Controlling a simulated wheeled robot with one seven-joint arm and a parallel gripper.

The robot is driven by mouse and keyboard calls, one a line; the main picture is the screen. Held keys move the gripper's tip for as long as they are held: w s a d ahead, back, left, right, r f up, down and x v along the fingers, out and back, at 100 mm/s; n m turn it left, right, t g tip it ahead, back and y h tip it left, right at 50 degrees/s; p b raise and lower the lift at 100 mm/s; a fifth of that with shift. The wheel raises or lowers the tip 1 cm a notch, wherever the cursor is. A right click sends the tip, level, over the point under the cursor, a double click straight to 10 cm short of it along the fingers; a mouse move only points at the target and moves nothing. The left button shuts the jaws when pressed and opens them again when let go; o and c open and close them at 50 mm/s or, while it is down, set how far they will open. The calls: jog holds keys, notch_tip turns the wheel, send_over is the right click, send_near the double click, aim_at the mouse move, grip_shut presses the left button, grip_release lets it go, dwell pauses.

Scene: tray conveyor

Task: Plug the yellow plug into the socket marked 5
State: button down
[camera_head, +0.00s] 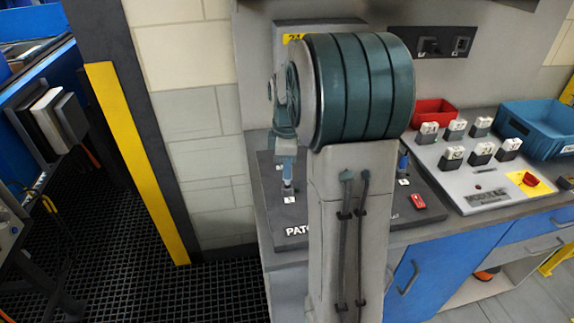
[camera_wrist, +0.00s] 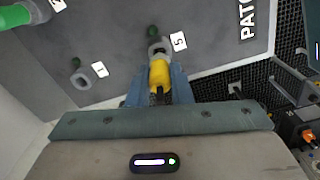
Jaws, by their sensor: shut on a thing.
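The yellow plug (camera_wrist: 160,75) is between the blue fingers of my gripper (camera_wrist: 160,92) in the wrist view. My gripper is shut on it. The plug's far end is at the grey ring of the socket marked 5 (camera_wrist: 158,46), beside the white label 5 (camera_wrist: 178,41). I cannot tell how deep the plug sits, or whether it is in. In the head view my gripper (camera_head: 287,178) points down at the left part of the dark patch panel (camera_head: 270,208), just above a white label. The yellow plug cannot be made out there.
The socket marked 1 (camera_wrist: 80,80) is empty, left of socket 5. A green plug (camera_wrist: 15,17) stands at the wrist view's top left corner. In the head view a blue plug (camera_head: 403,162) and a red object (camera_head: 418,201) are right of my arm, which hides the panel's middle.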

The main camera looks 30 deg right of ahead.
jog(key=shift+f+b, duration=0.9)
jog(key=shift+f, duration=0.55)
jog(key=c, duration=1.2)
grip_release()
jog(key=shift+c, duration=0.2)
notch_tip(320, 180, up, 14)
jog(key=shift+f, duration=0.1)
